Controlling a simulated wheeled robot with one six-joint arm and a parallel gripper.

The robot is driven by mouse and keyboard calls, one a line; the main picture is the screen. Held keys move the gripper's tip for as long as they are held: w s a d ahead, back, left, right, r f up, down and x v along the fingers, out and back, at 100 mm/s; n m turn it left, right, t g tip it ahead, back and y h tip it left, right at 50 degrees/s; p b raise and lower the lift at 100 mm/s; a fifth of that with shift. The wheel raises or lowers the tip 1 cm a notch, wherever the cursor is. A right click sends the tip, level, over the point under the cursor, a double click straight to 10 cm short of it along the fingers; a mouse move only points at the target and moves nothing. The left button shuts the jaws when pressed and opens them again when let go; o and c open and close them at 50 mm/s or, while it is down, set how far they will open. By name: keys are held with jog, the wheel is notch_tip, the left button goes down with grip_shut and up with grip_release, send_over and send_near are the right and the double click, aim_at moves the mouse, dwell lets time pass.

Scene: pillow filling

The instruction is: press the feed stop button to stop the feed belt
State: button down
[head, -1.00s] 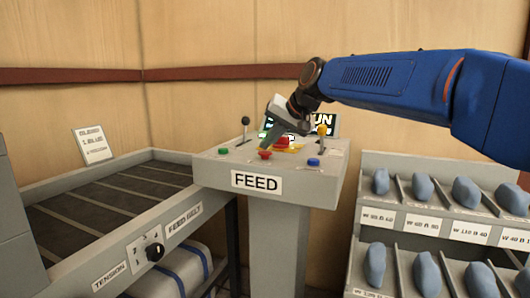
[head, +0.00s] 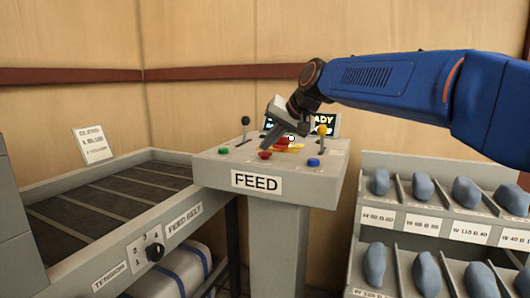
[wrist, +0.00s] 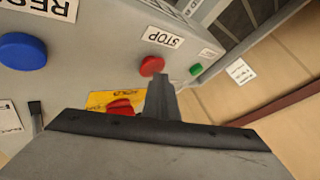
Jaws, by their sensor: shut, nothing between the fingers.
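The small red stop button (head: 265,155) is on the front of the FEED console (head: 218,172). In the wrist view the red button (wrist: 152,66) sits beside a STOP label (wrist: 163,38). My gripper (head: 269,145) is shut and empty, pointing down just above and behind that button, apparently clear of it. Its fingers (wrist: 160,88) show close beside the button in the wrist view. The feed belt (head: 110,205) is at the left, dark and empty.
A green button (head: 223,152), a blue button (head: 313,162), a larger red button on yellow (head: 283,142) and two levers, black-knobbed (head: 245,121) and yellow-knobbed (head: 322,130), crowd the console top. A rack (head: 400,208) of blue-grey pieces stands right.

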aim_at(268, 153)
jog(key=shift+r, duration=0.75)
jog(key=shift+r, duration=2.5)
